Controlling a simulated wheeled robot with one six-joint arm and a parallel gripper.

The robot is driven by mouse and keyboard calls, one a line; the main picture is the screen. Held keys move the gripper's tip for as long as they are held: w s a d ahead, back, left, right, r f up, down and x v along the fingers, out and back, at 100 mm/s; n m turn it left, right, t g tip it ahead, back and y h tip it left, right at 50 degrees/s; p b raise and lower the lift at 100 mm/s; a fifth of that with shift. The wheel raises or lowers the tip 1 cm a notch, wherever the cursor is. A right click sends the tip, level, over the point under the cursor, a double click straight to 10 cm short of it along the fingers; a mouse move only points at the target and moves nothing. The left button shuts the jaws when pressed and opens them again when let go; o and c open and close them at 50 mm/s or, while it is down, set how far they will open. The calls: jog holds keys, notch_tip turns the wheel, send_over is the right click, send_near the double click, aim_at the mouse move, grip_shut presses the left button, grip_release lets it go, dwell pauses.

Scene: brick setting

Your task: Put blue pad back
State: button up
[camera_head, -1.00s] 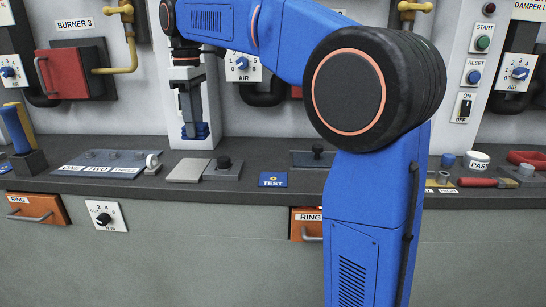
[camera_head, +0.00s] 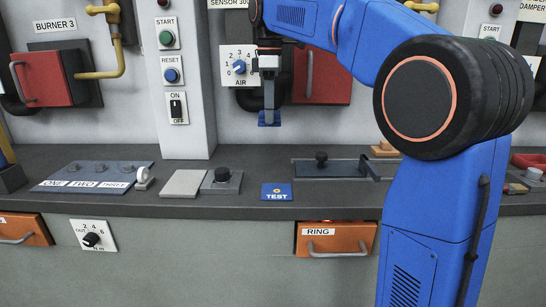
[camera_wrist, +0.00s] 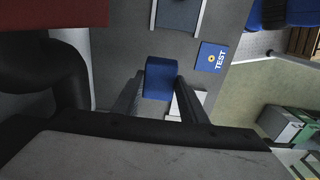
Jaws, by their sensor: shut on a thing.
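My gripper (camera_head: 268,104) is shut on a small blue pad (camera_head: 268,119) and holds it in the air above the back of the grey counter. In the wrist view, the blue pad (camera_wrist: 160,76) shows between the two dark fingers of my gripper (camera_wrist: 161,92). A flat blue TEST plate (camera_head: 277,192) lies on the counter's front part, lower in the picture than the held pad. It also shows in the wrist view (camera_wrist: 211,56), to the right of the held pad and apart from it.
The grey counter (camera_head: 330,206) holds a grey block with a black knob (camera_head: 222,180), a pale plate (camera_head: 184,183), a ONE/TWO/THREE tray (camera_head: 92,183) and a dark slotted plate with a knob (camera_head: 335,169). A red box (camera_head: 322,76) hangs behind my gripper. Counter around the TEST plate is clear.

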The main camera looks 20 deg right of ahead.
notch_tip(320, 180, down, 13)
jog(key=shift+f, duration=0.2)
dwell(0.4)
jog(key=shift+f, duration=0.15)
jog(key=o, duration=1)
notch_tip(320, 180, up, 12)
jog(key=shift+r, duration=0.15)
